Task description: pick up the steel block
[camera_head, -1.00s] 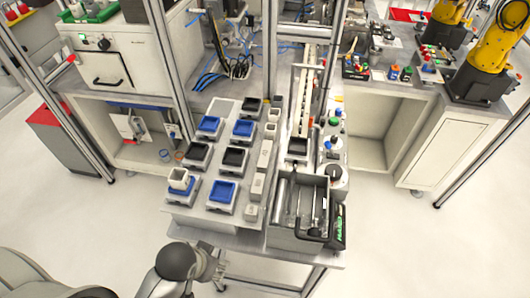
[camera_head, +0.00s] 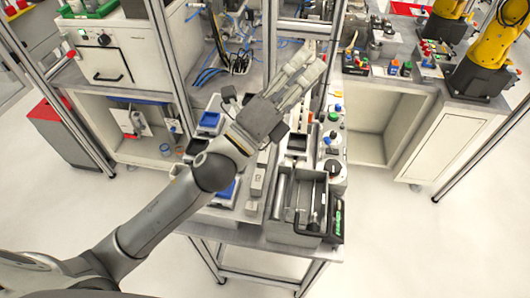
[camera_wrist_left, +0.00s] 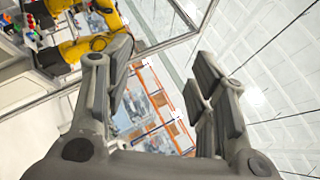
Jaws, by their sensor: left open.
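My left gripper (camera_head: 311,64) is open, with its fingers stretched over the conveyor rail at the back of the bench. In the left wrist view its two fingers (camera_wrist_left: 156,75) stand apart with nothing between them. No block is seen in that view. In the head view a small grey block (camera_head: 257,181) sits on the bench beside the trays, below my left wrist. I cannot tell whether it is the steel block. My left arm hides several trays and small blocks. My right gripper is not in view.
Blue trays (camera_head: 210,121) stand on the left of the bench. A grey open box (camera_head: 292,232) with a black handle stands at the front right. Vertical metal posts (camera_head: 167,65) rise near my arm. A control panel with knobs (camera_head: 334,140) lies to the right.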

